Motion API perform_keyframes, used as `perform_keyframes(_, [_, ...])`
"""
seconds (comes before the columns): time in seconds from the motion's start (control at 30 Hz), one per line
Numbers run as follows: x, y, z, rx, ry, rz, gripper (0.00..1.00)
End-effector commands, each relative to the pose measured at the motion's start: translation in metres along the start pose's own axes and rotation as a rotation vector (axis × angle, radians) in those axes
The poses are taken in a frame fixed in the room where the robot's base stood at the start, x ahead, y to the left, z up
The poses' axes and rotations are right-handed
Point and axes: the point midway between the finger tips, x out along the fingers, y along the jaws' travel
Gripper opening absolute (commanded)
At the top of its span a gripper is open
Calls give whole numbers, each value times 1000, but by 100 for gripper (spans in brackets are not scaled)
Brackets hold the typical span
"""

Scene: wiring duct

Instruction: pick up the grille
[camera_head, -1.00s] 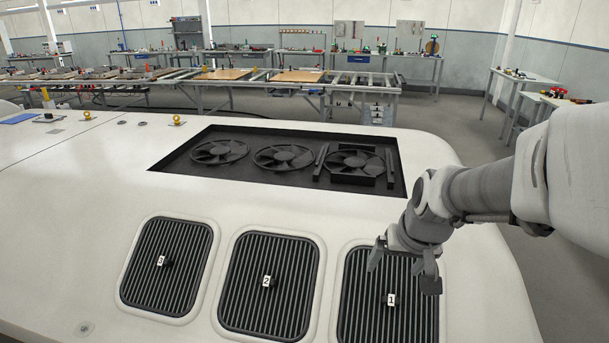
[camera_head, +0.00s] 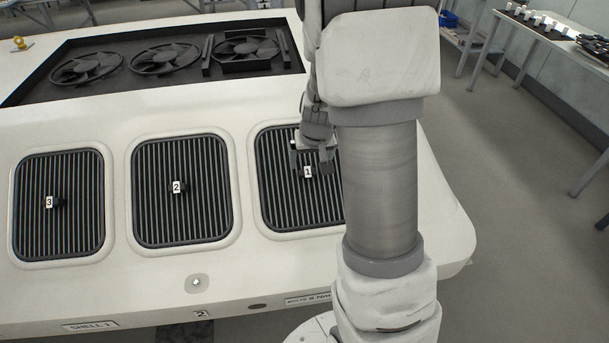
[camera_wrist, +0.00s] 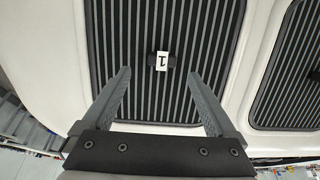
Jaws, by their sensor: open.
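Three dark slatted grilles sit in rounded openings in the white shell. The grille marked 1 (camera_head: 285,205) is on the right, partly hidden behind my arm; it also shows in the wrist view (camera_wrist: 140,60). The grille marked 2 (camera_head: 185,215) is in the middle and the grille marked 3 (camera_head: 60,230) is on the left. Each has a small dark knob with a white number tag. My gripper (camera_head: 312,168) is open over grille 1. In the wrist view its two fingers (camera_wrist: 158,82) stand apart on either side below the tag 1 knob (camera_wrist: 163,61), with nothing between them.
A dark recess (camera_head: 130,95) with three fans lies behind the grilles in the white shell (camera_head: 120,315). A table (camera_head: 545,30) with small parts stands at the back right. Open floor (camera_head: 520,220) lies right of the shell.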

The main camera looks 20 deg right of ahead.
Motion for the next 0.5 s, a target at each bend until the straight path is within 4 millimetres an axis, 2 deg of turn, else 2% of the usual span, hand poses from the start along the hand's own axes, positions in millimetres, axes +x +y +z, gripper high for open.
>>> perform_keyframes(0.27, [20, -1, -2, 0, 0, 0, 92])
perform_keyframes(0.5, [54, -2, -8, 1, -2, 0, 92])
